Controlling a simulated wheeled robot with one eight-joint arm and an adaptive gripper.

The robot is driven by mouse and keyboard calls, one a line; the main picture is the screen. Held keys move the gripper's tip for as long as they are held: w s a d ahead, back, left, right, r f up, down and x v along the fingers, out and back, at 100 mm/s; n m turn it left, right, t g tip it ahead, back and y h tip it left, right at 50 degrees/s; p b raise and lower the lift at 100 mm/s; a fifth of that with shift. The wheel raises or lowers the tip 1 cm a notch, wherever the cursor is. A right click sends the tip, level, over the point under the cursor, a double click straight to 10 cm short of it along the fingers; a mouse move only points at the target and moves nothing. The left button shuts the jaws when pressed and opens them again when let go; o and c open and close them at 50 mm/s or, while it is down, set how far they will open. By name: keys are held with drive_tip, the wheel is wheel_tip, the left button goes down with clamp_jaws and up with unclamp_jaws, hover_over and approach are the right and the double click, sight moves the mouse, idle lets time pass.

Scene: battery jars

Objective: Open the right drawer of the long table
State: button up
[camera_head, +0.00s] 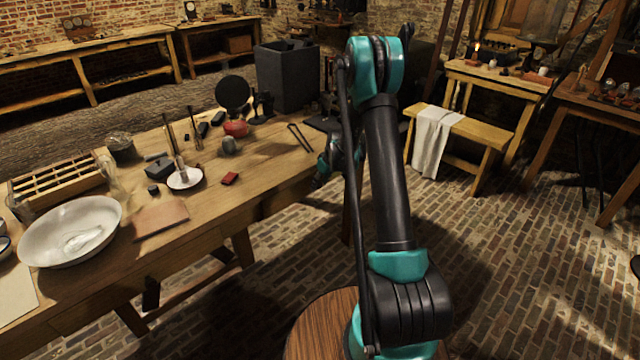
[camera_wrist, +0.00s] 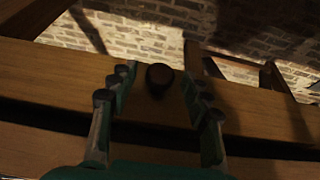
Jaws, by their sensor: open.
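The long wooden table (camera_head: 270,170) runs across the left of the head view. In the wrist view a wooden front (camera_wrist: 70,80), apparently the drawer's, crosses the picture, with a dark round knob (camera_wrist: 159,80) on it. My gripper (camera_wrist: 158,73) is open, with one finger on each side of the knob. I cannot tell whether the fingers touch it. In the head view my gripper (camera_head: 328,166) is at the table's right end, partly hidden behind my arm. The drawer front and knob cannot be made out there. A dark gap runs below the wooden front in the wrist view.
The tabletop holds a white bowl (camera_head: 70,232), a compartmented wooden tray (camera_head: 62,182), a small saucer (camera_head: 185,178), a red pot (camera_head: 236,128) and a dark box (camera_head: 287,75). A bench (camera_head: 462,128) with a white cloth stands to the right. The brick floor between is clear.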

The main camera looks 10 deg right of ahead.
drive_tip(key=shift+c, duration=0.3)
clamp_jaws()
drive_tip(key=shift+d, duration=0.1)
